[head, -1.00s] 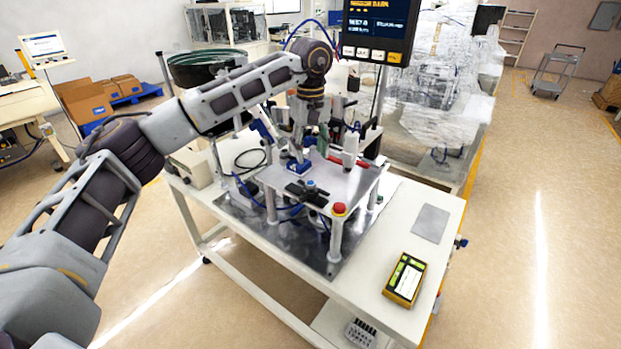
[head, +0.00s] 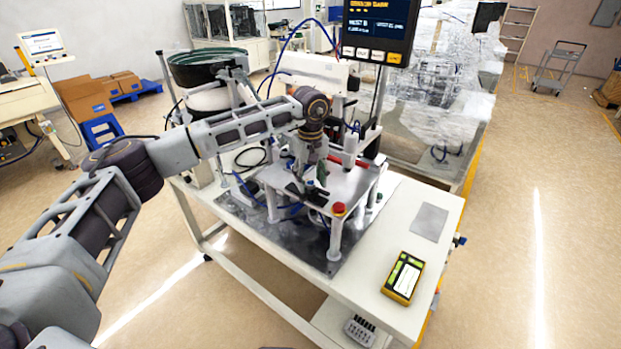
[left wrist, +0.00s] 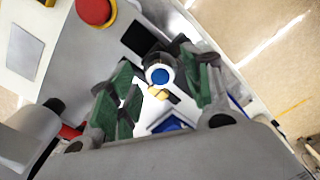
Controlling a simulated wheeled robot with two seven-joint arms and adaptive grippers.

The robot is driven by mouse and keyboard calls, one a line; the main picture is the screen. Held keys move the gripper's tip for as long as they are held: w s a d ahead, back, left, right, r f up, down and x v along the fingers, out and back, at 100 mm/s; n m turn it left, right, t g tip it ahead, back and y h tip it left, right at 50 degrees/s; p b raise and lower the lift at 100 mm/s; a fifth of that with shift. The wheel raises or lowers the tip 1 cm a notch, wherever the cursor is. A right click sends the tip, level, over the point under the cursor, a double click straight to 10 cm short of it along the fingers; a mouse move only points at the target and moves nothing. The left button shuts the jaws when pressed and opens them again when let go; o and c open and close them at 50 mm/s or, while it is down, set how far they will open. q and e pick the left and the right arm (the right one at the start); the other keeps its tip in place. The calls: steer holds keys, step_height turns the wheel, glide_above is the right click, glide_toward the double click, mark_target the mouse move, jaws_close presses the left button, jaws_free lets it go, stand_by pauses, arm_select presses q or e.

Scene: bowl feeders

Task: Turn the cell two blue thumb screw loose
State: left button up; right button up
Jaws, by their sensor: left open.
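The blue thumb screw (left wrist: 160,76) shows in the left wrist view as a round blue top in a pale ring, on a dark fixture. My left gripper (left wrist: 160,86) is open, with its green-padded fingers to either side of the screw and a visible gap inside. In the head view my left gripper (head: 309,180) points down over the front part of the raised fixture plate (head: 352,185). Whether the pads touch the screw I cannot tell. My right gripper is not in view.
A red push button (head: 339,208) stands at the plate's front corner, close to my left gripper. A red-handled clamp (head: 349,160) is behind it. A bowl feeder (head: 205,68) stands at the back left. A yellow handheld device (head: 403,278) lies on the bench at right.

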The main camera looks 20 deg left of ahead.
arm_select(q)
steer(key=c, duration=0.9)
steer(key=shift+c, duration=0.7)
